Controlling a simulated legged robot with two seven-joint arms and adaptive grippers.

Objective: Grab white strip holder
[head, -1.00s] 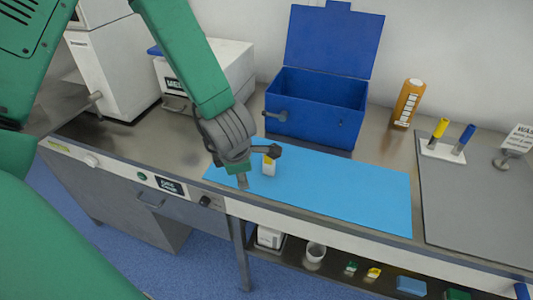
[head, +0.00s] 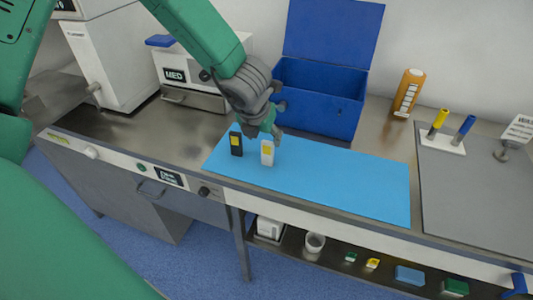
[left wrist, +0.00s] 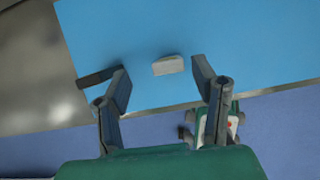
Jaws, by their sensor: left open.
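The white strip holder (head: 267,153) with a yellow label stands upright on the blue mat (head: 340,188). A black strip holder (head: 236,144) with a yellow label stands to its left. My left gripper (head: 268,126) is just behind and above the white holder in the head view, and part of it is hidden by its own wrist. In the left wrist view the left gripper (left wrist: 162,80) is open and empty. There the white holder (left wrist: 168,66) lies ahead, between the lines of the two fingers, and the black holder (left wrist: 97,77) is beside the left finger.
An open blue box (head: 320,98) stands close behind the gripper. An orange bottle (head: 408,93) and a white stand (head: 441,144) with yellow and blue pieces are to the right. The mat's right part is clear. A lower shelf (head: 333,268) holds small items.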

